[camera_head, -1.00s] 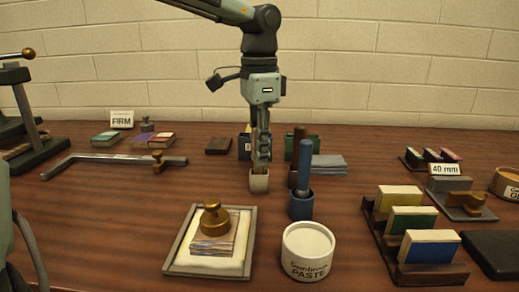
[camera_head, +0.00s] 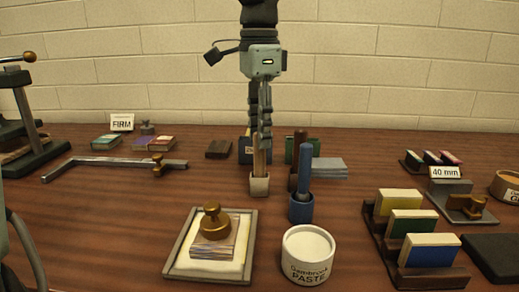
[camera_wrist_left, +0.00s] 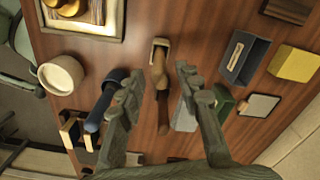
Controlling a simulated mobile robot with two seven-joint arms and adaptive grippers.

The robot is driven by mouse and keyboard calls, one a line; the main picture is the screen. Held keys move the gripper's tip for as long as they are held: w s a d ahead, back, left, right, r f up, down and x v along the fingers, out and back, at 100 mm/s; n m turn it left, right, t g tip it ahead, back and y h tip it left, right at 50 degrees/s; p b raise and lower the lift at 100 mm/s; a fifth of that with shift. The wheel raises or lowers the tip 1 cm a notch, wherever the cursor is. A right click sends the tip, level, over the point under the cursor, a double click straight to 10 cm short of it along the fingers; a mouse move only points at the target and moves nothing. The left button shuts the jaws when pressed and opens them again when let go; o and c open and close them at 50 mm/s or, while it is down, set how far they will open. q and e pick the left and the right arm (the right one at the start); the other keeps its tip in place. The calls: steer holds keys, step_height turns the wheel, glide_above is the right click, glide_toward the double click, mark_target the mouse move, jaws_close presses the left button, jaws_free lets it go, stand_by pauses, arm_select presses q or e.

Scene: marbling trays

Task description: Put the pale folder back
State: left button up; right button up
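In the left wrist view, the folder (camera_wrist_left: 159,74) and the cup (camera_wrist_left: 160,46) show between and beyond my fingertips. My left gripper (camera_head: 265,145) is just above the cup, around the folder's upper end in the head view. In the wrist view its fingers (camera_wrist_left: 158,80) are spread, with a gap on both sides of the folder. My right gripper is not in view.
A blue-handled tool in a blue cup (camera_head: 301,207) and a brown handle (camera_head: 300,150) stand close right. A paste tub (camera_head: 308,262) and a framed tray (camera_head: 181,256) with a brass-knobbed weight are in front. A block rack (camera_head: 435,276) is at right.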

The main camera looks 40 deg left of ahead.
arm_select(q)
step_height(320, 180, up, 7)
steer(key=shift+r, duration=0.1)
stand_by(0.6)
stand_by(0.9)
